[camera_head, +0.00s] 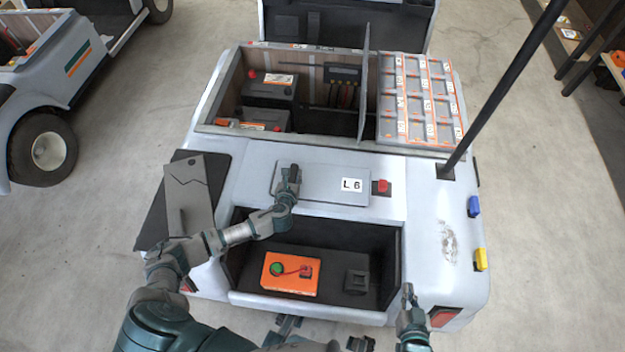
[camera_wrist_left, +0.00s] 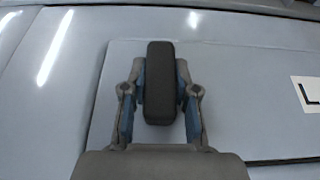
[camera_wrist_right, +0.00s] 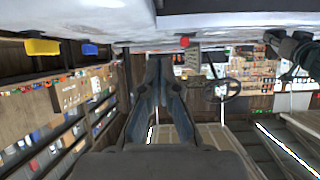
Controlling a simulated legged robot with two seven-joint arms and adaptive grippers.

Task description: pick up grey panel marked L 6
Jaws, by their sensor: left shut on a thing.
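The grey panel marked L 6 (camera_head: 325,185) lies flat on the cart's top behind the open front bay. Its white label sits near its right end, and part of it shows in the left wrist view (camera_wrist_left: 250,115). A black upright handle (camera_wrist_left: 160,85) stands at the panel's left part. My left gripper (camera_head: 288,182) is shut on this handle, one finger on each side. My right gripper (camera_head: 408,300) is low at the cart's front right edge, away from the panel. In the right wrist view its fingers (camera_wrist_right: 160,85) are close together with nothing seen between them.
A red knob (camera_head: 382,186) sits just right of the panel. Behind it are an open compartment with black batteries (camera_head: 270,90) and a divided grey tray (camera_head: 420,100). A dark pole (camera_head: 500,85) rises at the right. An orange box (camera_head: 290,273) lies in the front bay.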

